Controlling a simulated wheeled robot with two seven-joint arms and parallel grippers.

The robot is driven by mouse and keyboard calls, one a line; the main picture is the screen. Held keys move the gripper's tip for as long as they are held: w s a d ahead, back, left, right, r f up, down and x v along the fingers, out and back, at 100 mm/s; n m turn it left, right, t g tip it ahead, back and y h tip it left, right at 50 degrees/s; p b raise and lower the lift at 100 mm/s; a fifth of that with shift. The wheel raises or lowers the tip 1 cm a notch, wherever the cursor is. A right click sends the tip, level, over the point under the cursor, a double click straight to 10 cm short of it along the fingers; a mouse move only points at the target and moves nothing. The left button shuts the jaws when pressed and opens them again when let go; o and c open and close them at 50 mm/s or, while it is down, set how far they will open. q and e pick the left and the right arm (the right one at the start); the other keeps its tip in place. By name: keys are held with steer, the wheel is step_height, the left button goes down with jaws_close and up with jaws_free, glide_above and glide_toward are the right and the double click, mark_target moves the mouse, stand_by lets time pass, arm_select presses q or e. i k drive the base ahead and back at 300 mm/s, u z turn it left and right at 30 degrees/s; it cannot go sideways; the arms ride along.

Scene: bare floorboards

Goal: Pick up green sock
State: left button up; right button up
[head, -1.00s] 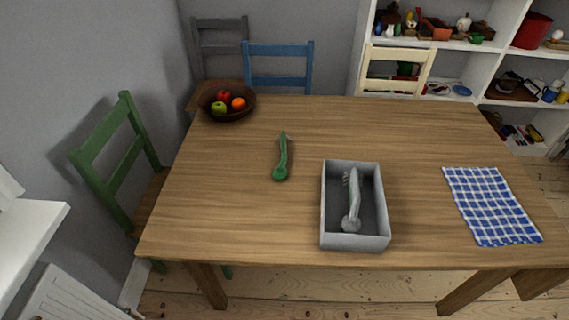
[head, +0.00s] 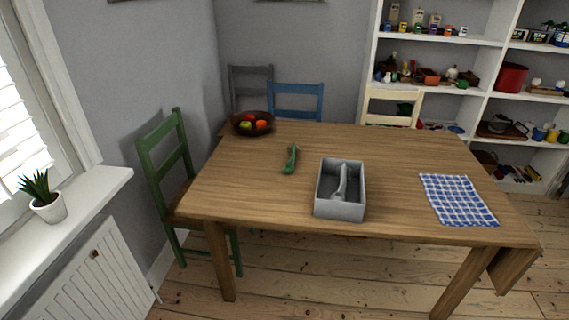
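No green sock is clearly recognisable in the head view. A long, thin green object (head: 290,159) lies on the wooden table (head: 390,152), left of a grey box. It looks more like a utensil or brush with a wider near end. The grey open box (head: 340,211) stands near the table's front edge and holds a grey long-handled object (head: 341,184). Neither of my grippers is in view.
A fruit bowl (head: 241,128) stands at the table's far left corner. A blue checked cloth (head: 457,199) lies at the right. Chairs, including a green one (head: 172,160), stand around the table. Shelves (head: 483,93) line the back right. Floor (head: 340,275) is clear in front.

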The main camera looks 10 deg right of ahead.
mark_target(289, 168)
steer(key=u, duration=0.7)
steer(key=i, duration=1.45)
steer(key=z, duration=0.55)
